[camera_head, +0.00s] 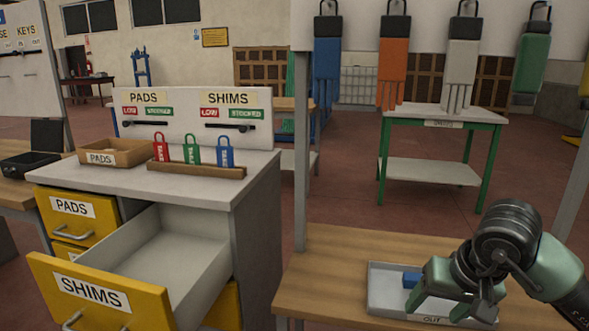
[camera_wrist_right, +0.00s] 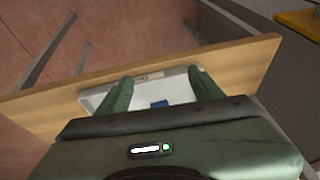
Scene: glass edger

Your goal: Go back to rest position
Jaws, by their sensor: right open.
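My right gripper (camera_head: 440,300) is at the lower right of the head view, above a light tray (camera_head: 385,285) marked OUT on the wooden table. Its fingers are spread, and they also show apart in the right wrist view (camera_wrist_right: 163,92). A small blue block (camera_head: 411,280) lies in the tray, partly hidden by the gripper in the head view. The block also shows between and beyond the fingers in the right wrist view (camera_wrist_right: 159,104), with nothing gripped. My left gripper is not in view.
Red, green and blue tags (camera_head: 193,150) stand in a wooden holder on the cabinet. A grey post (camera_head: 301,150) rises at the wooden table's (camera_head: 330,260) back left. A green-legged table (camera_head: 440,120) stands farther back.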

